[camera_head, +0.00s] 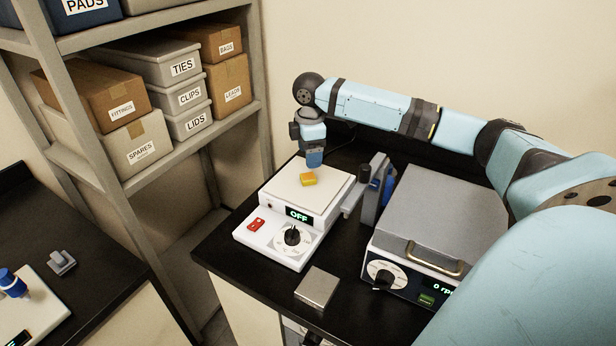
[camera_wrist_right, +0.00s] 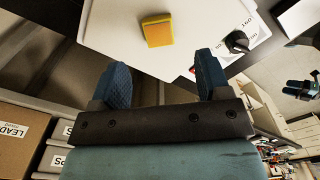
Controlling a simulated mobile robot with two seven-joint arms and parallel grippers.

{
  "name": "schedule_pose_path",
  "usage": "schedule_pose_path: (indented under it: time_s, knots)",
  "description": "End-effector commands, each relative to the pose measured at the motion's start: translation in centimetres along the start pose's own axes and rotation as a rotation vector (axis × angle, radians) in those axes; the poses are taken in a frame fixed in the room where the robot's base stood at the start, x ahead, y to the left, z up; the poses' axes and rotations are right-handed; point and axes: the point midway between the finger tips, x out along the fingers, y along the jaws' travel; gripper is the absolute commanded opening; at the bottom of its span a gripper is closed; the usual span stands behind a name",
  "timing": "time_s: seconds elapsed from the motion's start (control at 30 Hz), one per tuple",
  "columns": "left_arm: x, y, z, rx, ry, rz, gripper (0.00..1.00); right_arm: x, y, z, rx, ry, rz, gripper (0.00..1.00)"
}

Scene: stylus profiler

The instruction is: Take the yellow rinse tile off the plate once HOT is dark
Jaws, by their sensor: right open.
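The yellow rinse tile (camera_head: 308,179) lies flat on the white top of the plate (camera_head: 335,190). In the right wrist view, the tile (camera_wrist_right: 158,30) sits beyond the fingertips on the plate (camera_wrist_right: 110,22). The plate's display (camera_head: 299,215) reads OFF in green. A HOT lamp is too small to make out. My right gripper (camera_head: 314,162) is above and just behind the tile in the head view. In the wrist view, its two blue fingers (camera_wrist_right: 163,72) are spread apart with nothing between them.
A grey-lidded instrument (camera_head: 440,215) showing rpm stands right of the plate. A blue-and-grey upright item (camera_head: 376,185) stands between them. A small grey block (camera_head: 316,287) lies at the bench's front. Shelves with labelled boxes (camera_head: 140,143) stand at left.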

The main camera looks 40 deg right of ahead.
Motion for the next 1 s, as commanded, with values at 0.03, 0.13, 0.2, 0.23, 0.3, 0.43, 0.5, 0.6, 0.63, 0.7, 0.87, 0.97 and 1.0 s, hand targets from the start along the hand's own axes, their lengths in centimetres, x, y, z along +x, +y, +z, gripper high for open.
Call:
schedule_pose_path:
  time_s: [0.03,0.13,0.2,0.23,0.3,0.43,0.5,0.6,0.63,0.7,0.87,0.97,1.0]
  knots:
    - [0.0,0.0,0.0,0.000,0.000,0.000,0.53,0.7,0.0,0.0,0.001,-0.001,-0.001,0.70]
    - [0.1,0.0,0.0,0.001,-0.001,-0.001,0.53,1.7,0.0,0.0,0.000,-0.001,0.000,0.70]
    - [0.1,0.0,0.0,0.001,-0.001,-0.001,0.53,2.0,0.0,0.0,0.000,-0.001,0.000,0.70]
    - [0.1,-0.1,0.0,0.001,-0.001,-0.001,0.53,2.2,0.0,0.0,0.000,-0.001,0.000,0.70]
    - [0.1,-0.1,-0.1,0.001,0.000,-0.001,0.53,2.9,0.0,-0.1,-0.001,-0.001,0.000,0.70]
    - [-0.1,0.0,-0.3,0.001,0.000,0.000,0.53,4.9,0.0,-0.4,-0.001,-0.001,-0.002,0.70]
    - [-0.1,0.0,-0.3,0.001,0.000,0.000,0.53,5.9,0.0,-0.4,-0.001,0.000,0.000,0.70]
    - [-0.1,0.0,-0.4,0.000,0.000,0.000,0.53,6.9,0.0,-0.4,-0.001,-0.001,0.000,0.70]
    - [-0.1,0.1,-0.4,0.000,0.001,0.000,0.53,7.0,0.0,-0.4,-0.001,-0.001,0.000,0.70]
    - [-0.1,0.1,-0.4,0.000,0.001,0.001,0.53,7.2,0.0,-0.4,-0.001,0.000,0.001,0.70]
    - [-0.1,0.1,-0.5,-0.001,0.003,0.001,0.53,7.2,0.0,-0.4,-0.001,0.000,0.002,0.70]
    - [-0.1,0.1,-0.6,-0.001,0.004,0.001,0.53,7.2,0.0,-0.4,-0.001,0.000,0.002,0.52]
    - [-0.1,0.1,-0.6,-0.001,0.004,0.001,0.53,7.2,0.0,-0.4,-0.001,0.000,0.002,0.43]
